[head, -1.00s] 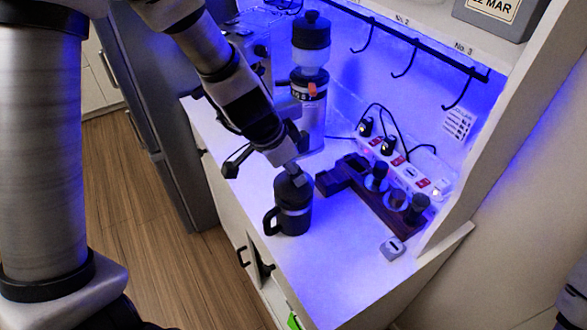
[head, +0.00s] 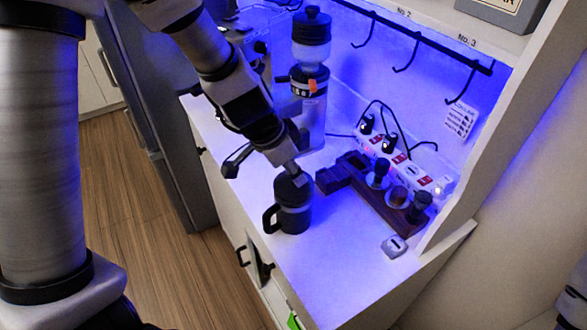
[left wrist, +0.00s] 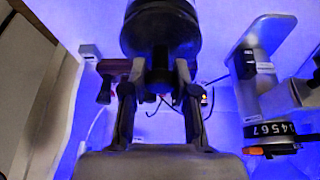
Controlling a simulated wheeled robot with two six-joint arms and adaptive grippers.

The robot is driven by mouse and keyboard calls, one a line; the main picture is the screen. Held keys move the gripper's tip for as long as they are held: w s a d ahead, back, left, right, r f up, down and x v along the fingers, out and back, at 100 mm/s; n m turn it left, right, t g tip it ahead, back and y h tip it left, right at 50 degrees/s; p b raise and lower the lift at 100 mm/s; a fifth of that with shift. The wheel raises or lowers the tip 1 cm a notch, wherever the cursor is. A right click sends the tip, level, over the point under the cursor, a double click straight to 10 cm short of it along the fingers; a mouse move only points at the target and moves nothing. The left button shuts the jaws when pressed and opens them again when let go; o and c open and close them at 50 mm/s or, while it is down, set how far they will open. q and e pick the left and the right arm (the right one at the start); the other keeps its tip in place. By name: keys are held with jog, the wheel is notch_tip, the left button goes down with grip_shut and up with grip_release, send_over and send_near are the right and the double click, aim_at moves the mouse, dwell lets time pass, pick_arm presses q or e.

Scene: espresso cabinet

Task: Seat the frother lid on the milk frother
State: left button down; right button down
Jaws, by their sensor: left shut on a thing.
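The milk frother (head: 293,218) is a dark mug-like vessel with a handle on its left, upright on the white counter. The dark frother lid (head: 293,187) is at its top, in line with the body; I cannot tell whether it is fully down. My left gripper (head: 290,167) points down from above and is shut on the lid's knob. In the left wrist view the fingers (left wrist: 158,75) close on the knob below the round dark lid (left wrist: 160,30), which hides most of the frother. My right gripper is not in view.
A grinder (head: 311,85) stands behind my left gripper. A dark wooden holder (head: 375,195) with tampers lies right of the frother, before a power strip (head: 405,172). A small grey-white block (head: 394,247) is near the right wall. The front counter is clear.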

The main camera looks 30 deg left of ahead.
aim_at(281, 189)
pick_arm(q)
jog(key=shift+f+b, duration=0.3)
jog(key=shift+f, duration=0.05)
jog(key=c, duration=0.8)
grip_release()
jog(key=shift+r, duration=0.15)
jog(key=shift+s+a+r, duration=0.1)
jog(key=shift+s+r, duration=0.05)
jog(key=shift+r, duration=0.35)
jog(key=v, duration=0.6)
jog(key=shift+s+a+r, duration=0.1)
